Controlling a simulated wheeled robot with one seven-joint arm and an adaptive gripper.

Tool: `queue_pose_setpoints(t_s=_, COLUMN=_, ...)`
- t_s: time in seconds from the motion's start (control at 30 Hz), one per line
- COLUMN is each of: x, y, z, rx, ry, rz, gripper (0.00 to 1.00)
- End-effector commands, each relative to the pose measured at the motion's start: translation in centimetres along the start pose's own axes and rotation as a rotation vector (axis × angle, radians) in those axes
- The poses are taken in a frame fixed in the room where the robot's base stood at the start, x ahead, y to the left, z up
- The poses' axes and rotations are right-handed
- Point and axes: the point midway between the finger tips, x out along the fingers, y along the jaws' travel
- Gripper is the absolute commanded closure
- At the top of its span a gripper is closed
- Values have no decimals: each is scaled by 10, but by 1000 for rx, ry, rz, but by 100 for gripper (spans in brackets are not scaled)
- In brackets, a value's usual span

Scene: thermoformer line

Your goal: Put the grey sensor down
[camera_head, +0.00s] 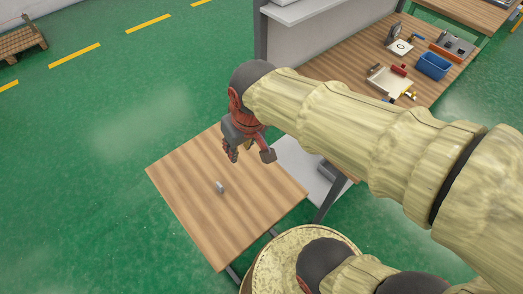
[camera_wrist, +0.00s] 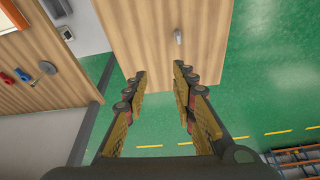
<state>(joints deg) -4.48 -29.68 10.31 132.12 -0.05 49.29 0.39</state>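The grey sensor (camera_head: 219,187) is a small grey piece lying on the small wooden table (camera_head: 177,186), near its middle. In the wrist view it shows as a small grey piece (camera_wrist: 179,37) beyond the fingertips. My gripper (camera_head: 249,154) hangs above the table's far right part, apart from the sensor. In the wrist view my gripper (camera_wrist: 159,73) has its two fingers spread wide with nothing between them.
A longer workbench (camera_head: 340,62) stands at the back right with a blue bin (camera_head: 434,66), a pale tray (camera_head: 388,82) and small tools. A pallet (camera_head: 20,41) lies at the far left. Green floor left of the table is clear.

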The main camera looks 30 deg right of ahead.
Motion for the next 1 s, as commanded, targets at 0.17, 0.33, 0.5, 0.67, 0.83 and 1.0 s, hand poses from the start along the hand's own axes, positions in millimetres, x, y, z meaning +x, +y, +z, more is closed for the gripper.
queue_pose_setpoints(t_s=0.17, x=-43, y=14, z=30, rx=42, ry=114, rz=17, gripper=73)
queue_pose_setpoints(t_s=0.33, x=-60, y=20, z=48, rx=62, ry=167, rz=27, gripper=73)
queue_pose_setpoints(t_s=0.5, x=-63, y=21, z=53, rx=67, ry=179, rz=30, gripper=73)
queue_pose_setpoints(t_s=0.67, x=-63, y=21, z=52, rx=66, ry=178, rz=30, gripper=73)
queue_pose_setpoints(t_s=0.83, x=-63, y=21, z=52, rx=66, ry=178, rz=30, gripper=73)
queue_pose_setpoints(t_s=1.0, x=-63, y=21, z=52, rx=66, ry=178, rz=30, gripper=73)
